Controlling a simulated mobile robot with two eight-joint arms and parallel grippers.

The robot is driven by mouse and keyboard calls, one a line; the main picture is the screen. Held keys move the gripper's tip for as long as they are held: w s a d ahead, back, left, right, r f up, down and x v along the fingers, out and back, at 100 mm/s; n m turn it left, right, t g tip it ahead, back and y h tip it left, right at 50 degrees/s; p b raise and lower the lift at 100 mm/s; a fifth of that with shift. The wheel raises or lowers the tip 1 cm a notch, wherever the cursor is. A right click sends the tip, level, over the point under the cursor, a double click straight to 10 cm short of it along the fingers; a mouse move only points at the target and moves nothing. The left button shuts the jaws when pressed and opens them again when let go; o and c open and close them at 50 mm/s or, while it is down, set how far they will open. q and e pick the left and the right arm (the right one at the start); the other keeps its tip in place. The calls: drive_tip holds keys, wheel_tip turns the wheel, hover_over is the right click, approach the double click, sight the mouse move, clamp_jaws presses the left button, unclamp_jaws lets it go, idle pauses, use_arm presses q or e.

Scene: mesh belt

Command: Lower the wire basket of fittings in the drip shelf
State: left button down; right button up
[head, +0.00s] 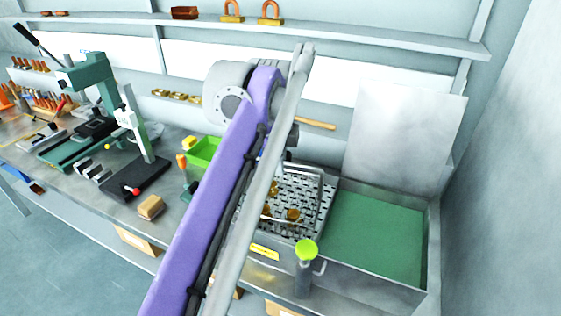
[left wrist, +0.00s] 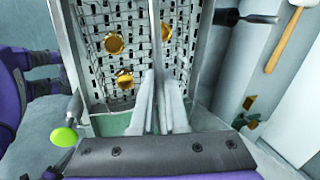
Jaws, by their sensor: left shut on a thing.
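The wire basket (head: 309,205) is a pale mesh tray with an upright wire handle, holding a few gold fittings (head: 292,215). It is at the left end of a metal tank, partly behind my arm. In the left wrist view the basket (left wrist: 89,60) fills the upper middle. My left gripper (left wrist: 165,108) is shut on the basket's handle bar (left wrist: 155,30); in the head view my arm mostly hides it. The drip shelf is not clearly distinguishable beneath the basket. I cannot tell whether the basket rests or hangs. My right gripper is not in view.
The tank's green interior (head: 375,235) is open right of the basket. A lime knob (head: 306,250) stands at its front. A green bin (head: 203,152) and a wooden block (head: 150,207) are to the left. A wooden-handled tool (head: 316,123) is behind.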

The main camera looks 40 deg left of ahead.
use_arm(q)
drive_tip(key=shift+f, duration=0.4)
drive_tip(key=c, duration=0.8)
unclamp_jaws()
drive_tip(key=shift+s+a, duration=0.1)
drive_tip(key=shift+c, duration=0.2)
drive_tip(key=p+v, duration=0.2)
drive_tip(key=v, duration=0.9)
